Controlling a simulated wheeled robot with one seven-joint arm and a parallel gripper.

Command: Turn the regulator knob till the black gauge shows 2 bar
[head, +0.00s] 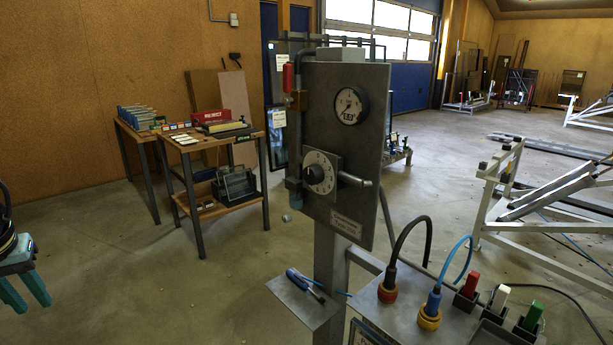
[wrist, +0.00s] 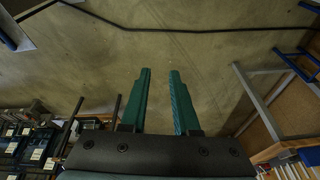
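A grey upright panel (head: 338,210) stands on a post near the middle of the head view. A round gauge (head: 349,106) with a white face and dark rim sits in its upper part; its reading is too small to tell. Below it is the regulator knob (head: 314,174), dark, in front of a pale round scale. My gripper (head: 33,306) is at the far left edge of the head view, well apart from the panel and knob. In the wrist view my gripper (wrist: 160,71) shows two green fingers apart with nothing between them. Neither knob nor gauge shows there.
A metal lever (head: 355,180) sticks out right of the knob. A red handle (head: 287,77) is at the panel's upper left. A workbench (head: 213,145) is behind left.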

